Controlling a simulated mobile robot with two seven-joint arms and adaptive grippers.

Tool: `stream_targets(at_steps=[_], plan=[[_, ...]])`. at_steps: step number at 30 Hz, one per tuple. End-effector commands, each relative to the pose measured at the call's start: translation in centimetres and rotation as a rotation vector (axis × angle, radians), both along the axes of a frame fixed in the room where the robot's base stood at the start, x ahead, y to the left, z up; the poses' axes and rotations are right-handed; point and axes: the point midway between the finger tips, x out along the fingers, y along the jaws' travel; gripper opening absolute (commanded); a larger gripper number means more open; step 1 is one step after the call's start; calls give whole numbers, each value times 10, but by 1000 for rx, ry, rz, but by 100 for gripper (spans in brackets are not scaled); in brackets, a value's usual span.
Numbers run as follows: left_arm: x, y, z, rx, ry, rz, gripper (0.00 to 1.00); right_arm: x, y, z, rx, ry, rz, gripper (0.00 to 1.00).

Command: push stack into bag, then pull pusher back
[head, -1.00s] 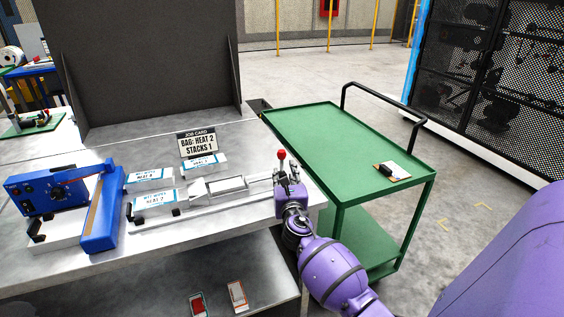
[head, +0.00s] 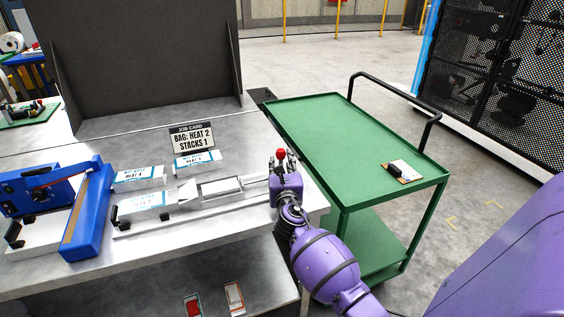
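My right gripper (head: 284,170) is at the right end of a pale metal loading track (head: 250,203), at a red-knobbed post (head: 281,154) that looks like the pusher handle. Its fingers are small and partly hidden by its own body, so I cannot tell whether they close on it. A pale rectangular piece (head: 220,187), perhaps the stack, lies on the track to the left of the gripper. A white bag with a blue-edged label (head: 142,203) is at the track's left end. I cannot tell whether anything is inside it. My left gripper is not in view.
A blue sealer (head: 88,212) stands left of the track. Two more labelled packs (head: 138,176) (head: 196,161) and a job card (head: 191,138) reading "BAG: HEAT 2, STACKS 1" are behind. A green cart (head: 345,150) stands close to the bench's right side.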

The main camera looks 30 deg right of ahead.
Motion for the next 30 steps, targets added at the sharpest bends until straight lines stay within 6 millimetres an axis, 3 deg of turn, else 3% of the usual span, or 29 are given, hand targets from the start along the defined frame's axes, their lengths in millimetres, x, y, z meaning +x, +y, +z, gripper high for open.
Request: stream_targets(at_steps=[5, 12, 21, 25, 30], plan=[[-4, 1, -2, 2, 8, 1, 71, 0, 0, 0, 0, 0, 0, 29], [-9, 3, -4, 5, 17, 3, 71, 0, 0, 0, 0, 0, 0, 0], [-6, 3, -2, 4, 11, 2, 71, 0, 1, 0, -2, 1, 0, 0], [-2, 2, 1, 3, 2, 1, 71, 5, 20, -1, 1, 3, 3, 0], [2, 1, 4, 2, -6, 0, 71, 15, 61, -1, 1, 3, 4, 0]])
